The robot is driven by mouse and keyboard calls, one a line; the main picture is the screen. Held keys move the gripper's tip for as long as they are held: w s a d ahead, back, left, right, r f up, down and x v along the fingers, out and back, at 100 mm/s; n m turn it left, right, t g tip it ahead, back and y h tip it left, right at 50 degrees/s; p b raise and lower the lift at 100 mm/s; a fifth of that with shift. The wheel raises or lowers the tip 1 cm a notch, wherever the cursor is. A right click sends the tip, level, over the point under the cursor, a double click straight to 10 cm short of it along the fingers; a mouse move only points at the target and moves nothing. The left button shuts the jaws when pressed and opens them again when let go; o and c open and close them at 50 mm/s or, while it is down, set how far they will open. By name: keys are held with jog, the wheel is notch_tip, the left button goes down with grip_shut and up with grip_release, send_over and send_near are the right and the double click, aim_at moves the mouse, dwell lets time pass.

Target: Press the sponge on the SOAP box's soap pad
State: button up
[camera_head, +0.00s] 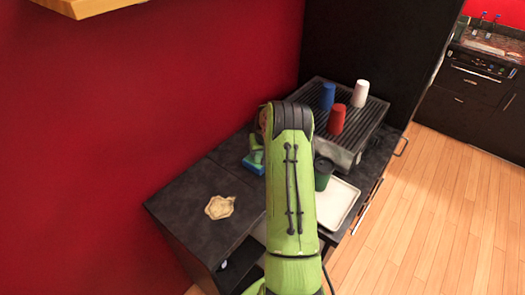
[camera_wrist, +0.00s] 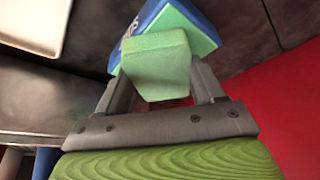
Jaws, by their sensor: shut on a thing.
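My gripper (camera_wrist: 160,78) is shut on a pale green sponge (camera_wrist: 155,62), with one finger on each side of it. Just beyond the sponge in the wrist view is the blue SOAP box (camera_wrist: 207,24) with a green soap pad (camera_wrist: 182,28) on its face. The sponge overlaps the box and part of the pad in this view; I cannot tell whether they touch. In the head view the blue box (camera_head: 250,166) sits on the dark counter left of my arm, which hides most of my gripper and the sponge.
A beige flat item (camera_head: 219,207) lies on the counter at left. A ribbed rack (camera_head: 310,100) holds blue (camera_head: 327,96), red (camera_head: 337,119) and white (camera_head: 360,93) cups. A dark green cup (camera_head: 323,175) and a white tray (camera_head: 343,198) are right of my arm. A red wall (camera_head: 140,90) stands behind.

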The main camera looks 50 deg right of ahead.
dwell(0.4)
jog(key=shift+r+p, duration=1.7)
jog(key=shift+r, duration=1.85)
jog(key=shift+f, duration=0.15)
